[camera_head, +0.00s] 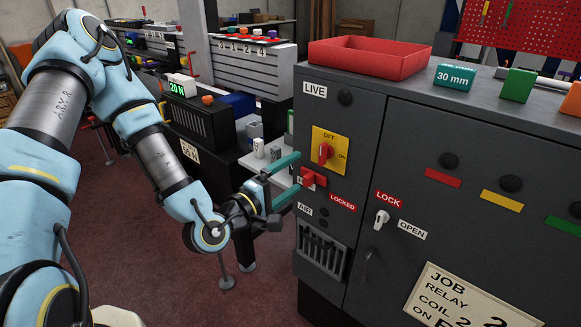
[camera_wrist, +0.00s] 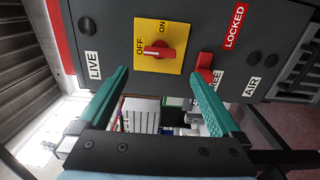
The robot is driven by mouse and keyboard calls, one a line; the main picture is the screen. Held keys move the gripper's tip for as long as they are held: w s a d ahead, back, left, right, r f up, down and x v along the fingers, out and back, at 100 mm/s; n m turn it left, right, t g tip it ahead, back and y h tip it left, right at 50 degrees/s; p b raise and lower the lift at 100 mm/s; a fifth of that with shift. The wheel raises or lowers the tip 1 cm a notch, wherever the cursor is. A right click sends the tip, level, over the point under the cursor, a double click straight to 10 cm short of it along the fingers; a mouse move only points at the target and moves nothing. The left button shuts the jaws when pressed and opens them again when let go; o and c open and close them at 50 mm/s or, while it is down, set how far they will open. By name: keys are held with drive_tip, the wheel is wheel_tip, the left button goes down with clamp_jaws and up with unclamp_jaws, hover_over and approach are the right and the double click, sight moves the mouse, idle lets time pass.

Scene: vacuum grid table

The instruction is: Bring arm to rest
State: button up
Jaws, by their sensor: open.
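My gripper (camera_head: 285,180) is open in the head view, its two teal fingers reaching toward the left edge of a dark grey cabinet (camera_head: 366,150). In the wrist view my gripper (camera_wrist: 162,95) shows its fingers spread apart with nothing held between them. Ahead of the fingers is a yellow plate with a red rotary switch (camera_head: 325,152), marked OFF and ON; it also shows in the wrist view (camera_wrist: 158,52). Below it a red lever (camera_head: 314,178) sits near the fingertips; it shows in the wrist view (camera_wrist: 205,67). I cannot tell whether a finger touches it.
A red tray (camera_head: 368,58), a teal 30 mm block (camera_head: 454,76) and a green block (camera_head: 516,85) stand on the cabinet top. A key switch (camera_head: 382,217) sits on its door. A black instrument box (camera_head: 200,125) stands behind the arm.

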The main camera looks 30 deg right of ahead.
idle(0.6)
drive_tip(key=w+a+f+m+y+b, duration=0.1)
drive_tip(key=w+a+f+m+y, duration=0.35)
drive_tip(key=a, duration=0.45)
drive_tip(key=w+a+f+m+y+b, duration=0.2)
drive_tip(key=w+a+f+y, duration=0.1)
drive_tip(key=w+a+y, duration=0.4)
drive_tip(key=w+a+r+y, duration=0.1)
drive_tip(key=a+r+y, duration=0.25)
drive_tip(key=a, duration=1.15)
drive_tip(key=s+a+r+n+g+y+b, duration=0.1)
drive_tip(key=s+a+r+n+g+y, duration=0.1)
drive_tip(key=s+a, duration=0.4)
wheel_tip(320, 180, up, 3)
drive_tip(key=shift+a+f+g+b, duration=0.1)
drive_tip(key=shift+a+g+b, duration=0.35)
drive_tip(key=shift+a, duration=0.5)
